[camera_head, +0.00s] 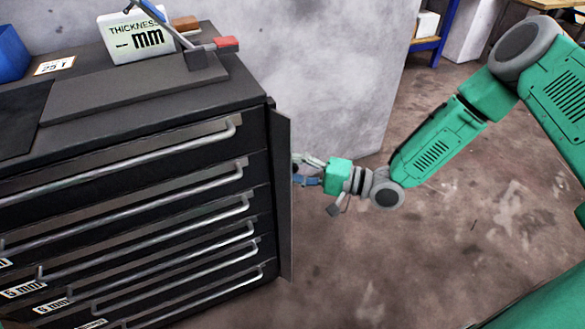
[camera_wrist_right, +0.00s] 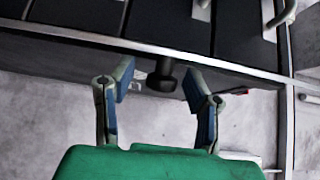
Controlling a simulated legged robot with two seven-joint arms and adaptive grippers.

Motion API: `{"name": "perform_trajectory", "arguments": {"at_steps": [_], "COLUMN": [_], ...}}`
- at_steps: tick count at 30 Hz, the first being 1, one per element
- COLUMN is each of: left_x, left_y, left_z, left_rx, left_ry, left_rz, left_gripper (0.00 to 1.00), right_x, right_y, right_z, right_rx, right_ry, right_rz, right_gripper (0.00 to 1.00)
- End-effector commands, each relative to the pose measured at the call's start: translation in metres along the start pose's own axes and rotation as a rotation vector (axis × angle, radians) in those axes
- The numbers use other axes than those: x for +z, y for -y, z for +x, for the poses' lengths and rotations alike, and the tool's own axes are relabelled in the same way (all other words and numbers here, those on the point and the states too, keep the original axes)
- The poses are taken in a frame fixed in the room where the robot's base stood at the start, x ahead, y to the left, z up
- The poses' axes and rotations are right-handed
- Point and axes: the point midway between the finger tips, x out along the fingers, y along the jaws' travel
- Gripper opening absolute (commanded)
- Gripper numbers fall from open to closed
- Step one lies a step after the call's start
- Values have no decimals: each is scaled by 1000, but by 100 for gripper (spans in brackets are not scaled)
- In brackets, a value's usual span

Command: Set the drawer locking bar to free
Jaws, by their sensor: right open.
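The drawer locking bar (camera_head: 283,195) is a tall, narrow grey plate standing upright at the cabinet's right front corner, beside the drawer handles. In the wrist view, the bar's long edge (camera_wrist_right: 60,35) crosses the picture above my fingers. A dark round knob (camera_wrist_right: 162,80) sticks out below that edge, between my fingertips. My right gripper (camera_head: 303,171) is just right of the bar, partly hidden by it. Its two blue-padded fingers (camera_wrist_right: 160,85) are open, one on each side of the knob, with gaps showing. The knob cannot be made out in the head view. My left gripper is out of view.
The black cabinet (camera_head: 140,125) has several drawers with long metal handles. The floor right of the cabinet is clear.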

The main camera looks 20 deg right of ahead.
Motion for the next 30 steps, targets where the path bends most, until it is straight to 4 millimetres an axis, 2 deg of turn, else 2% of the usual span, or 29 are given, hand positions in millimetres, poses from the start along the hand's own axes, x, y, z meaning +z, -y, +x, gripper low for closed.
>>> {"name": "perform_trajectory", "arguments": {"at_steps": [9, 11, 13, 14, 23, 30], "left_x": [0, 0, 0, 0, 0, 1], "left_y": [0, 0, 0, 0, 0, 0], "left_z": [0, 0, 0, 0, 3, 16], "left_rx": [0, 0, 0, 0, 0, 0], "left_ry": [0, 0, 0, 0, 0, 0], "left_rz": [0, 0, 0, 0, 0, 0], "left_gripper": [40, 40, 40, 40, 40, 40], "right_x": [-1, -1, -1, -1, -2, -5], "right_y": [0, 0, 0, 0, -2, -5], "right_z": [2, 2, 2, 2, 3, 5], "right_rx": [0, 0, -1, 0, 3, 7], "right_ry": [-1, -1, -1, -1, 20, 135], "right_rz": [1, 0, 0, 0, -1, -6], "right_gripper": [44, 26, 2, 0, 0, 0]}}
